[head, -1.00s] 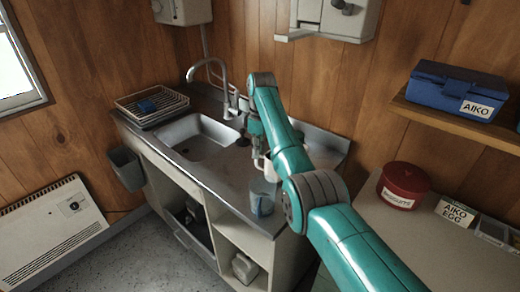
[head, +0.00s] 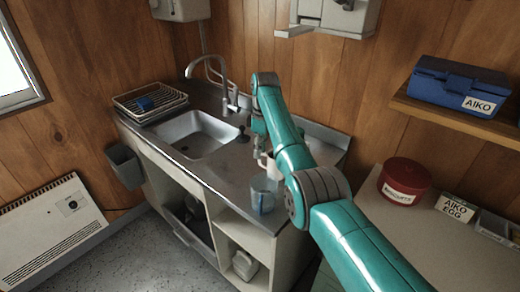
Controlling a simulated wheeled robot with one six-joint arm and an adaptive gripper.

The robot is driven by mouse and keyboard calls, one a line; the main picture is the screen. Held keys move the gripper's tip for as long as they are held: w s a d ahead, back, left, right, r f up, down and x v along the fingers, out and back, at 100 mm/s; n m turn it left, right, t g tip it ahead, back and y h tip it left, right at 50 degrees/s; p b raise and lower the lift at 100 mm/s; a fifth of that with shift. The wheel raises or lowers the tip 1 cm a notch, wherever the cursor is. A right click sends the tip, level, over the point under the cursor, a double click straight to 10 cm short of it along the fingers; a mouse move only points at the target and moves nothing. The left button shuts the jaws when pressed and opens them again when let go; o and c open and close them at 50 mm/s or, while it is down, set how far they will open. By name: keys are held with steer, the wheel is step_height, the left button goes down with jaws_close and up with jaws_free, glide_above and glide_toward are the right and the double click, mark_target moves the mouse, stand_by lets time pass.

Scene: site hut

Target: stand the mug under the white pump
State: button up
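A pale mug (head: 267,163) shows partly at the lower end of my arm, over the right part of the steel counter. My arm covers much of it. My gripper (head: 259,148) points down right beside the mug. Its fingers are small and partly hidden, so I cannot tell whether they hold the mug or whether the mug touches the counter. I cannot make out a white pump; the area behind my arm is hidden.
A clear bluish cup (head: 263,196) stands near the counter's front edge, close to the mug. A sink (head: 198,134) with a curved tap (head: 222,82) and a dish rack (head: 150,103) lie left. A small dark object (head: 243,134) stands between sink and gripper.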

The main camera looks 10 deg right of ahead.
step_height(320, 180, up, 8)
steer(key=shift+w+d+f, duration=0.2)
steer(key=shift+w+d, duration=0.15)
steer(key=shift+w, duration=0.05)
stand_by(0.3)
